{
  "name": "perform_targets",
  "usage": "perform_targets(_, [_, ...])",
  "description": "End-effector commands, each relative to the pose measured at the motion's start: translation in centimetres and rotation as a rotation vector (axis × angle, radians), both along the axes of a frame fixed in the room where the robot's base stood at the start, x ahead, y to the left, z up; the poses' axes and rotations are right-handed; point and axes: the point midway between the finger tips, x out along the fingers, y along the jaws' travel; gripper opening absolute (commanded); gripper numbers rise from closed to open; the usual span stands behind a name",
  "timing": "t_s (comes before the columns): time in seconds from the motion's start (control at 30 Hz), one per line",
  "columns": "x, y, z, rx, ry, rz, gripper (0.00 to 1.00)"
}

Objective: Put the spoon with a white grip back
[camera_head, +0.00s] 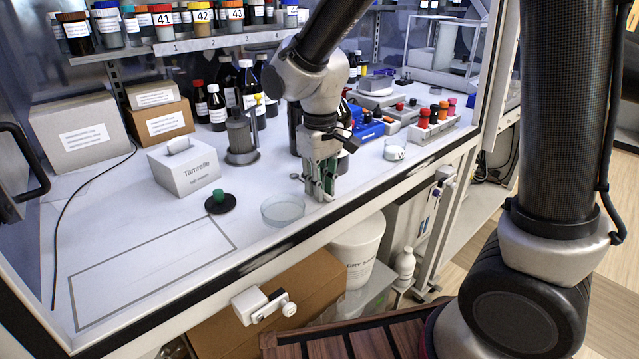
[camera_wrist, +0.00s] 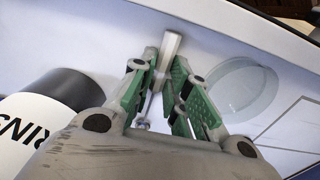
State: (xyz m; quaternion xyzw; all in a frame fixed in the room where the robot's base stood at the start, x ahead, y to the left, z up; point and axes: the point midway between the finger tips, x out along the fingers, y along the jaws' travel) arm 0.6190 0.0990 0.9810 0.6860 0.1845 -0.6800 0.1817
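My gripper (camera_head: 324,197) is low over the white bench, just right of a shallow glass dish. In the wrist view my gripper's green-padded fingertips (camera_wrist: 165,72) close in on both sides of a pale grey-white grip (camera_wrist: 172,46). A thin metal shaft runs from this grip back between the fingers, so it looks like the spoon. Its bowl end is mostly hidden by my gripper. Whether the spoon touches the bench does not show clearly. In the head view the fingers hide most of the spoon.
The glass dish (camera_head: 283,211) is close by and also shows in the wrist view (camera_wrist: 236,91). A labelled bottle (camera_wrist: 50,108) is near my gripper. A tissue box (camera_head: 184,168), a green-knobbed black disc (camera_head: 220,203) and a rack of coloured caps (camera_head: 433,127) stand around. The outlined area (camera_head: 150,275) is clear.

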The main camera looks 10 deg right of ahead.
Motion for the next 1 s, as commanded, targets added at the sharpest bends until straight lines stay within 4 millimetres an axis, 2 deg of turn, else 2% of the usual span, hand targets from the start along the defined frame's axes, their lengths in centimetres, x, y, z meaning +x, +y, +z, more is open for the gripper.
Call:
perform_targets(0.03, [0.0, 0.0, 0.0, 0.000, 0.000, 0.000, 0.30])
perform_targets(0.07, [0.0, 0.0, 0.0, 0.000, 0.000, 0.000, 0.35])
perform_targets(0.37, [0.0, 0.0, 0.1, 0.001, -0.001, 0.000, 0.35])
perform_targets(0.47, [0.0, 0.0, 0.8, 0.001, -0.002, 0.000, 0.35])
perform_targets(0.57, [0.1, 0.0, 2.3, 0.003, -0.004, 0.000, 0.35])
perform_targets(0.8, [0.0, 0.0, 7.8, 0.003, -0.004, 0.000, 0.35])
perform_targets(1.0, [0.0, 0.0, 11.1, 0.002, -0.003, 0.000, 0.35])
